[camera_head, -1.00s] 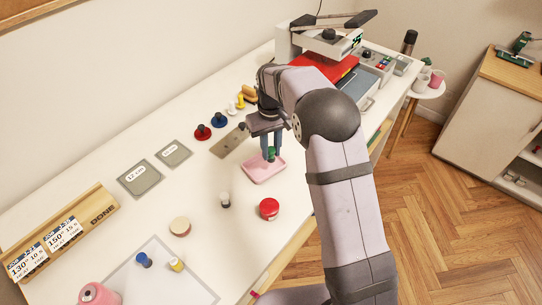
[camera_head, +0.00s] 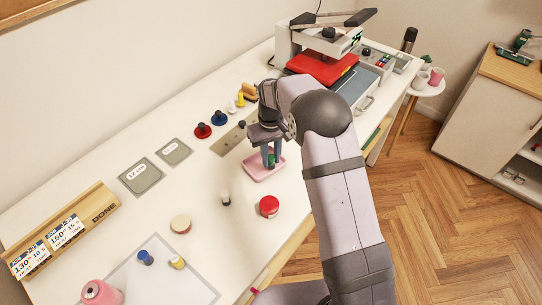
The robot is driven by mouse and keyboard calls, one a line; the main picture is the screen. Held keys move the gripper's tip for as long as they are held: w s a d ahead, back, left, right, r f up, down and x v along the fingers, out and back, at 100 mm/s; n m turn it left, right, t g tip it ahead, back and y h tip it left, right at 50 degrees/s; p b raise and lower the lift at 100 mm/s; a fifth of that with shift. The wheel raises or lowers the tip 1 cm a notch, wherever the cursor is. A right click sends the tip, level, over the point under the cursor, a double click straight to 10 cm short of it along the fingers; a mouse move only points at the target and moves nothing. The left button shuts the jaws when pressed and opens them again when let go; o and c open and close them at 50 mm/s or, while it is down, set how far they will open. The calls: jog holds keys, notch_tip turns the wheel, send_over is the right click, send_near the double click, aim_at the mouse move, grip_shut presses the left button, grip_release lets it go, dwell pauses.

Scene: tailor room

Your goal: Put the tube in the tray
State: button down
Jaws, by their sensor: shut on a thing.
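The pink tray (camera_head: 256,174) lies on the white table near its right edge. My gripper (camera_head: 270,160) points down over the tray and is shut on a small green thing (camera_head: 272,160), which looks like the tube. The green thing is low, at or just above the tray's floor; I cannot tell whether it touches. My gripper's fingers hide part of it and the far part of the tray.
A red round tin (camera_head: 269,206) and a small white-and-dark spool (camera_head: 225,198) stand near the tray. A metal plate (camera_head: 226,141) lies behind it. A press with a red plate (camera_head: 322,66) stands at the far end.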

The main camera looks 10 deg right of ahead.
aim_at(272, 157)
jog(key=shift+f, duration=0.2)
jog(key=c, duration=1.5)
grip_release()
jog(key=shift+c, duration=0.2)
jog(key=shift+r, duration=0.1)
jog(key=shift+r+p, duration=0.4)
jog(key=shift+r, duration=0.3)
jog(key=shift+w+r+b, duration=0.1)
jog(key=shift+r+b, duration=0.25)
jog(key=shift+b, duration=0.05)
notch_tip(272, 157, up, 11)
jog(key=b, duration=0.2)
jog(key=shift+s+d, duration=0.1)
jog(key=shift+s, duration=0.1)
